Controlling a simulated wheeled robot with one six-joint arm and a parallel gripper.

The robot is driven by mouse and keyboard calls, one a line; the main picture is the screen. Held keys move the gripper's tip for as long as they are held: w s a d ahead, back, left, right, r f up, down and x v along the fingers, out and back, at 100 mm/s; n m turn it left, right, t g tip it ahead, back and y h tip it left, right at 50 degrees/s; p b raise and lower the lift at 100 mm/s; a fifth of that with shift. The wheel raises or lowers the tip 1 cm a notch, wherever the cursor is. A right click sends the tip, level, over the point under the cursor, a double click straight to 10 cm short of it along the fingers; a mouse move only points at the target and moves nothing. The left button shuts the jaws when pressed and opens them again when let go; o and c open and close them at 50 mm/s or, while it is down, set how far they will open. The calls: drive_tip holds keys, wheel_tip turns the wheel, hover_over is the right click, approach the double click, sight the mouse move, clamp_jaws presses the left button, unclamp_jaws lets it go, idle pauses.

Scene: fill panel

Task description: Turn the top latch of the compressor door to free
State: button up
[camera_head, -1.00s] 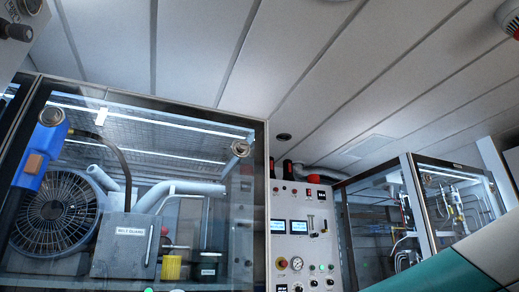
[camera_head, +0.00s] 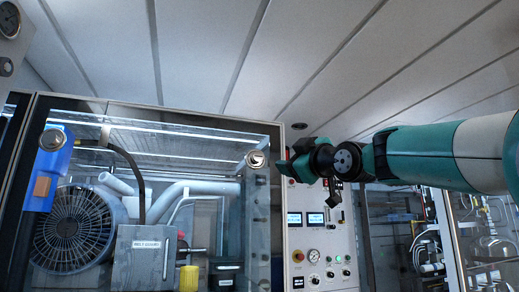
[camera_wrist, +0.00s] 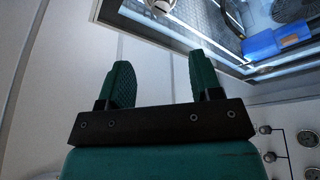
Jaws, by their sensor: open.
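The compressor door (camera_head: 190,114) is a large clear panel in a frame, shut over the machine. A round metal latch (camera_head: 256,159) sits at its upper right corner; its turned position is too small to read. My gripper (camera_head: 284,167) is just right of this latch, apart from it in the picture. In the wrist view my gripper (camera_wrist: 160,62) shows two teal fingers spread apart with nothing between them. A metal round part, apparently the latch (camera_wrist: 160,5), is beyond the fingertips, cut by the top edge.
A control panel (camera_head: 318,240) with screens, gauge and buttons stands below my arm. Another glazed cabinet (camera_head: 477,240) is at the right. A second round metal part (camera_head: 52,139) shows at the door's upper left, by a blue block (camera_head: 42,185). The space under the ceiling is free.

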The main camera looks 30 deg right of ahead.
sight(259, 157)
drive_tip(key=p+x, duration=1)
drive_tip(key=x, duration=0.4)
drive_tip(key=shift+w+a+r, duration=0.1)
drive_tip(key=shift+w+r, duration=0.05)
drive_tip(key=shift+w, duration=0.65)
drive_tip(key=c, duration=0.9)
